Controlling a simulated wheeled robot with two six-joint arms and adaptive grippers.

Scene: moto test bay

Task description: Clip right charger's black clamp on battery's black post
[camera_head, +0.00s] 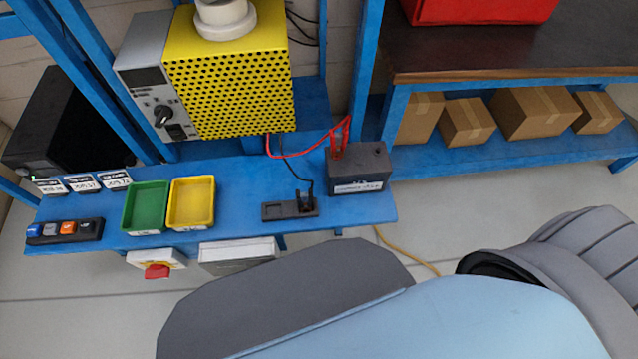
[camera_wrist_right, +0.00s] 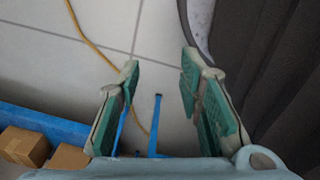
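The yellow perforated charger (camera_head: 228,75) with a grey control panel stands on the blue bench. Its black cable runs down to the black clamp (camera_head: 305,200), which stands in a dark holder (camera_head: 275,211) on the bench. The dark grey battery (camera_head: 358,172) sits to the right of the holder. The red clamp (camera_head: 337,151) is at the battery's left post, with the red cable looping to the charger. The black post (camera_head: 378,151) looks bare at the battery's right. My right gripper (camera_wrist_right: 159,66) is open and empty above the floor. My left gripper is not in view.
Green (camera_head: 146,207) and yellow (camera_head: 191,203) trays lie on the bench, left of the holder. A blue upright (camera_head: 366,70) rises behind the battery. A yellow cable (camera_head: 408,252) lies on the floor.

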